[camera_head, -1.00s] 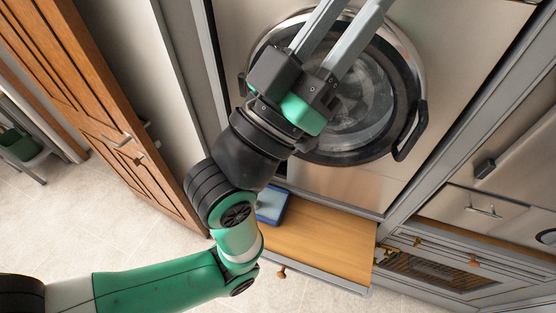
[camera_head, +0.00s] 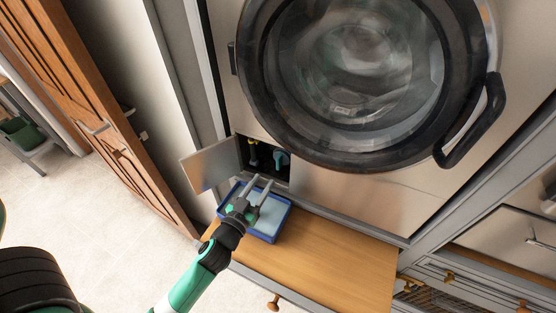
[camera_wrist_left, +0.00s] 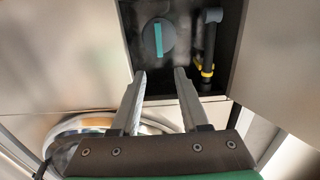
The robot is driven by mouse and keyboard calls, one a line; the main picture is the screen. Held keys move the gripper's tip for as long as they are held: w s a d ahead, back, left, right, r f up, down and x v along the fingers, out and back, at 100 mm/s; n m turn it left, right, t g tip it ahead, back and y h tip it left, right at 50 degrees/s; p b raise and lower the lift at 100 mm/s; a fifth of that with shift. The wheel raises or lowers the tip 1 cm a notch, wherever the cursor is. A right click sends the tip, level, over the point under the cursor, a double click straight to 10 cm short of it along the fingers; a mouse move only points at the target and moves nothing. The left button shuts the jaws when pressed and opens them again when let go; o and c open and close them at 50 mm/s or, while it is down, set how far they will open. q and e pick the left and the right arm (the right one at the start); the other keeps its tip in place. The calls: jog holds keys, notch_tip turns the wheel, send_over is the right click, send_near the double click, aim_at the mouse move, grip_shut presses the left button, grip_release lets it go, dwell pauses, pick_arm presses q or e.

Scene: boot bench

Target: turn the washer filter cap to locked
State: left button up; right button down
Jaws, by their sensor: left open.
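The washer filter cap (camera_head: 281,158) sits in a small dark recess at the washer's lower left. In the left wrist view the cap (camera_wrist_left: 158,38) is a grey disc with a teal bar handle, which stands about upright in that picture. My left gripper (camera_head: 260,181) is just in front of the recess, its two fingers pointing at it. In the left wrist view the fingers of the left gripper (camera_wrist_left: 159,74) are apart with nothing between them, and the cap shows beyond the tips, apparently not touched. My right gripper is not in view.
A hatch flap (camera_head: 212,165) stands open left of the recess. A black hose with a yellow clip (camera_wrist_left: 207,68) is beside the cap. A blue tray (camera_head: 270,226) lies on the wooden pull-out shelf (camera_head: 320,262) below. The round washer door (camera_head: 355,80) is above.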

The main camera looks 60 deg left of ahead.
aim_at(277, 159)
pick_arm(q)
jog(key=p+x, duration=0.1)
jog(key=x, duration=0.9)
jog(key=shift+w+a, duration=0.15)
jog(key=shift+a, duration=0.05)
grip_shut()
